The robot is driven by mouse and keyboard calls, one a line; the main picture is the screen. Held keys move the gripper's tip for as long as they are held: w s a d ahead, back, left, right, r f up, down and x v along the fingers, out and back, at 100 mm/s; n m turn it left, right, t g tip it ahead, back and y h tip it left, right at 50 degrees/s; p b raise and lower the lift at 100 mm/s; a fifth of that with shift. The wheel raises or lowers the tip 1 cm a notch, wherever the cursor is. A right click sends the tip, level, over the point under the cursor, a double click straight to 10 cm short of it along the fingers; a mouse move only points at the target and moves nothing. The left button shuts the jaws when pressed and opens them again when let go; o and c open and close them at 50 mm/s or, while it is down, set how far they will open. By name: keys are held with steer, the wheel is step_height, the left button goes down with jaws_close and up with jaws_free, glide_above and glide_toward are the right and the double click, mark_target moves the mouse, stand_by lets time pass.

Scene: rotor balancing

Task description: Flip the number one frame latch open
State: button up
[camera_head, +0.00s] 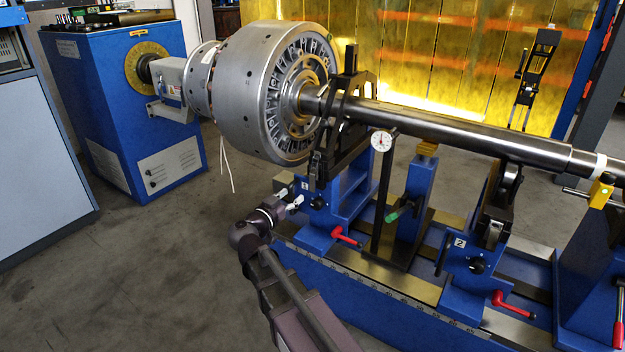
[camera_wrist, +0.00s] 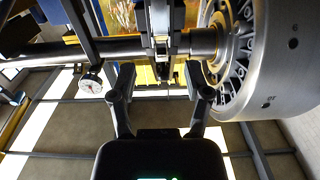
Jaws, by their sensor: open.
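The number one frame (camera_head: 350,135) is a black bracket around the shaft beside the rotor, on a blue pedestal marked 1. Its upper part lies across the shaft and looks closed. A dark latch (camera_head: 316,166) hangs on its near side. In the wrist view, the frame (camera_wrist: 162,18) stands upright ahead, and the latch (camera_wrist: 164,70) appears between my fingertips, seemingly beyond them. My gripper (camera_head: 291,196) is low, in front of pedestal 1 and below the latch. In the wrist view my gripper (camera_wrist: 162,82) is open, with nothing held between its fingers.
The large grey rotor (camera_head: 248,85) is left of the frame, its steel shaft (camera_head: 450,128) running right. A dial gauge (camera_head: 381,141) stands right of the frame. Red handles (camera_head: 345,238) stick out low on the pedestals. Frame two's upper arm (camera_head: 538,75) is raised. Floor at left is clear.

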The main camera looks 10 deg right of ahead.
mark_target(312, 179)
steer(key=x, duration=1.1)
jaws_close()
